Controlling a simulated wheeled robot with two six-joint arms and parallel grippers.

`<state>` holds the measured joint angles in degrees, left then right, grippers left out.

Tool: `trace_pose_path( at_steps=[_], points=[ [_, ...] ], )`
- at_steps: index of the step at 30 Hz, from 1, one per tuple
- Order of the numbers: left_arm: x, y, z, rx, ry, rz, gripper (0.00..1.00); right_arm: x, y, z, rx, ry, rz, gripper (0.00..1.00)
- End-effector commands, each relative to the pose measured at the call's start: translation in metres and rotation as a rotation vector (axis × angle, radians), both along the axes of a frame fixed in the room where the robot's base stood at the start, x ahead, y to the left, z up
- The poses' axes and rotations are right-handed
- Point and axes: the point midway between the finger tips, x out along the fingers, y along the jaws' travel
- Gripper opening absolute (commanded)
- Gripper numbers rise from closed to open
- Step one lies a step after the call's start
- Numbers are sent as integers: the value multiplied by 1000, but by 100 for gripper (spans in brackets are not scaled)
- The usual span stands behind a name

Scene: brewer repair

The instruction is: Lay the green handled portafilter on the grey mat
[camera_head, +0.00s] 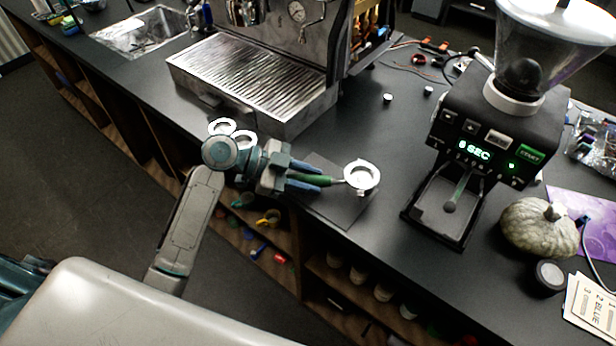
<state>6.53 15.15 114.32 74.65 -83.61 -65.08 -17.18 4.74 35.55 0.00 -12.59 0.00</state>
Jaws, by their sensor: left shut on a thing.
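The portafilter (361,176) has a green handle and a round, light metal head. My left gripper (312,184) is shut on the green handle, reaching in from the left. The grey mat (345,212) is a dark square on the counter, directly under the portafilter in the picture. The head shows over the mat's right part. I cannot tell whether the portafilter touches the mat or is held just above it. The gripper and handle hide part of the mat. My right gripper is not in view.
The espresso machine with its ridged drip tray (250,85) stands behind. The grinder (490,140) stands to the right, with a pumpkin (540,228) beyond it. Small white caps (388,98) lie on the counter behind the mat. The counter's front edge runs just before the mat, above open shelves.

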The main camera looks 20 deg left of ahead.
Motion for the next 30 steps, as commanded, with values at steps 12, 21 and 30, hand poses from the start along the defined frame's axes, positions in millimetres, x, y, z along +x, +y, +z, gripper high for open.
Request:
trace_pose_path(
  at_steps=[12, 21, 30],
  points=[
    [0, 0, -5, -1, -1, -1, 0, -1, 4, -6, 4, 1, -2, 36],
    [0, 0, -6, -1, 0, 0, 53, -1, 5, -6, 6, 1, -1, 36],
    [0, 1, -7, 2, 0, 0, 53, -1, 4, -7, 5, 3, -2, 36]
  ],
)
